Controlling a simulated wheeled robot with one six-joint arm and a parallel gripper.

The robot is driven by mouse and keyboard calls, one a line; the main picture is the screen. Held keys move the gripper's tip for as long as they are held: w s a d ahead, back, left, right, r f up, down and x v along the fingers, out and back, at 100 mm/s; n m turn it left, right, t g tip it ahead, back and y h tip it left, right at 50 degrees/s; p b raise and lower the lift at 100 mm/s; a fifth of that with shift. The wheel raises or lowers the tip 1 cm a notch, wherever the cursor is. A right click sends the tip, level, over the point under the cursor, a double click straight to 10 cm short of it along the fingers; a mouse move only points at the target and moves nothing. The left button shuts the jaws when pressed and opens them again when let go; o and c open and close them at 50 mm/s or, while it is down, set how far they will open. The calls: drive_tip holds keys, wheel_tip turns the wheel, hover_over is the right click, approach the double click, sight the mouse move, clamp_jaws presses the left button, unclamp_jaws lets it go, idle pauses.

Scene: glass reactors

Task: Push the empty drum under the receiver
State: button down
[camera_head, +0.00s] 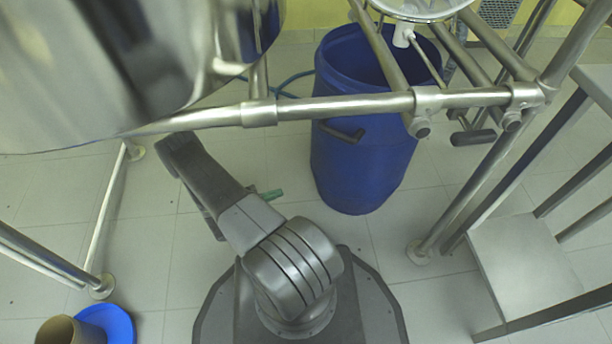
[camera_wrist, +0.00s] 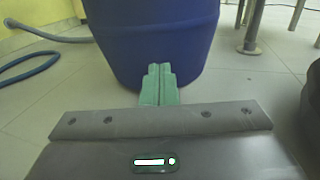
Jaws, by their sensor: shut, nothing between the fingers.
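The blue drum (camera_head: 362,165) stands upright on the tiled floor in the head view, behind a horizontal steel rail. Its open top shows a dark inside, and the rail and pipes partly cover it. A round glass vessel bottom (camera_head: 420,8) with a white outlet (camera_head: 403,36) hangs above the drum's top. My gripper (camera_head: 272,195) has green fingers and is low, left of the drum. In the wrist view, my gripper (camera_wrist: 158,84) is shut and empty. Its fingertips point at the lower wall of the drum (camera_wrist: 155,40); I cannot tell whether they touch it.
A steel frame rail (camera_head: 330,107) crosses above the floor, with frame legs (camera_head: 480,190) at right. A large steel vessel (camera_head: 110,60) hangs at upper left. A blue hose (camera_wrist: 35,65) lies left of the drum. A grey step (camera_head: 525,262) stands at right.

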drive_tip(key=b+x, duration=0.3)
drive_tip(key=x, duration=1)
drive_tip(key=shift+d, duration=0.4)
drive_tip(key=shift+w, duration=0.1)
